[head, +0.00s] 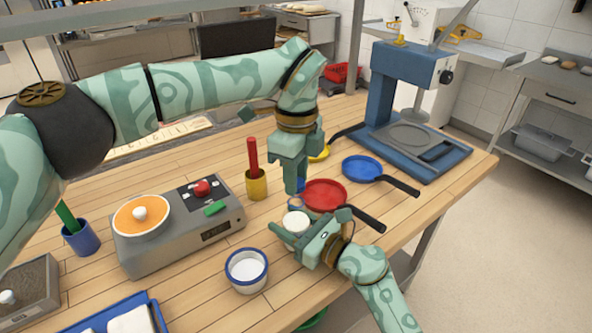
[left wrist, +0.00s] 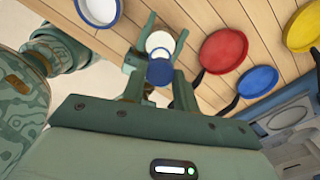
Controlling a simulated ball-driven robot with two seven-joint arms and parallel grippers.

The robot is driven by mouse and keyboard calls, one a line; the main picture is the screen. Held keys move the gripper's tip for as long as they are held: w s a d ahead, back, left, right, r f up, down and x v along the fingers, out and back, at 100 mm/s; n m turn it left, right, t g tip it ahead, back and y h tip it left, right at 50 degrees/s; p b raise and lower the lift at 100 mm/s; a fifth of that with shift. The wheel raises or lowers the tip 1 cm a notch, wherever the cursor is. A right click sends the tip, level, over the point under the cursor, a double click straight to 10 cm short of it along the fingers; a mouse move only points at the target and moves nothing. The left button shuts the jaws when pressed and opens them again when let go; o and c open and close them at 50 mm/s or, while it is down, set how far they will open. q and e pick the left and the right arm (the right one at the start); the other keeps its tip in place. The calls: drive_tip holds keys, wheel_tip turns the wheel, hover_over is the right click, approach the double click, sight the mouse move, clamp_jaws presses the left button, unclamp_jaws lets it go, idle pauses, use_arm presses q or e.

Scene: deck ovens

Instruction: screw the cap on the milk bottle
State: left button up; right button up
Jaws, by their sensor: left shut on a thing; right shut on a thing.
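My left gripper (head: 294,188) points down and is shut on the blue cap (head: 300,186). In the left wrist view the cap (left wrist: 160,73) is a blue disc between its two fingers. The milk bottle (head: 296,222) is white and sits just below the cap, partly covered by the grippers. It also shows in the left wrist view (left wrist: 158,40), just past the cap. My right gripper (head: 308,238) is shut on the bottle from the front right. The cap is near the bottle's mouth; I cannot tell whether they touch.
A red pan (head: 324,194) is close to the right of the grippers, with a blue pan (head: 362,168) behind. The front tabletop is partly clear.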

sight(296, 221)
use_arm(q)
drive_tip(key=shift+f, duration=0.1)
idle(0.3)
drive_tip(key=shift+f, duration=0.8)
drive_tip(key=shift+f, duration=0.55)
